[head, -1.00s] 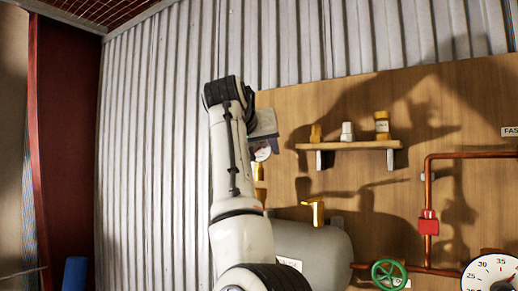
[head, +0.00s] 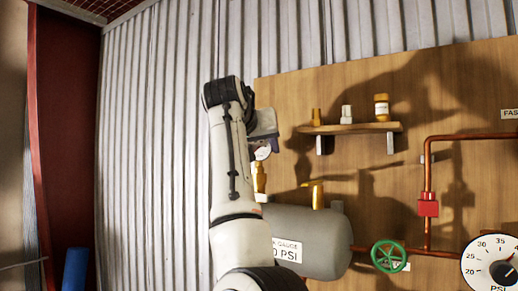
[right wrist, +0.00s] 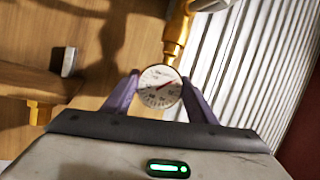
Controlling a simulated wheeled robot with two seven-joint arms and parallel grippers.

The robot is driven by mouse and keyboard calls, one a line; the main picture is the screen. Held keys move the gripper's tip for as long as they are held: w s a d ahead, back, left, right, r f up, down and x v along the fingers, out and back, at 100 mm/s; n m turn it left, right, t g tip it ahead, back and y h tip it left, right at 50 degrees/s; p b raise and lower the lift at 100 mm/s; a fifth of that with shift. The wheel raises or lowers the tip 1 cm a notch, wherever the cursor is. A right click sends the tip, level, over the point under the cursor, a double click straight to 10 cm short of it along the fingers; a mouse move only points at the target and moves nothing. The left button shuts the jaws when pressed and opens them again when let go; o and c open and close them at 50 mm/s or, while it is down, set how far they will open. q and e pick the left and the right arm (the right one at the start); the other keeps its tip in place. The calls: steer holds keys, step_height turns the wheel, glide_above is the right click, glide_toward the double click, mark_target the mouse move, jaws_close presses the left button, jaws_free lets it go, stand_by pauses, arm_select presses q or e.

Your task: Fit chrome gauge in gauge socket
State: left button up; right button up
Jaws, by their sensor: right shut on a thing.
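The chrome gauge (right wrist: 160,88), round with a white dial and a dark-and-red needle marking, is held between the two purple fingers of my right gripper (right wrist: 160,97) in the right wrist view. In the head view the gauge (head: 262,153) shows partly behind my right arm, beside the gripper (head: 263,140). A brass upright fitting (head: 260,179), which looks like the gauge socket, stands just below it. In the right wrist view, seen upside down, this fitting (right wrist: 176,32) meets or nearly meets the gauge's rim; I cannot tell whether they touch. My left gripper is not in view.
A grey tank (head: 320,240) with a pressure label lies below, with another brass fitting (head: 316,192) on top. A wooden shelf (head: 350,128) holds several small fittings. A green valve wheel (head: 388,256), copper pipe (head: 428,180) and big dial (head: 495,265) are at the right.

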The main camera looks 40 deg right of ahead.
steer(key=o, duration=1.3)
steer(key=shift+b+v, duration=0.85)
steer(key=shift+v, duration=4.35)
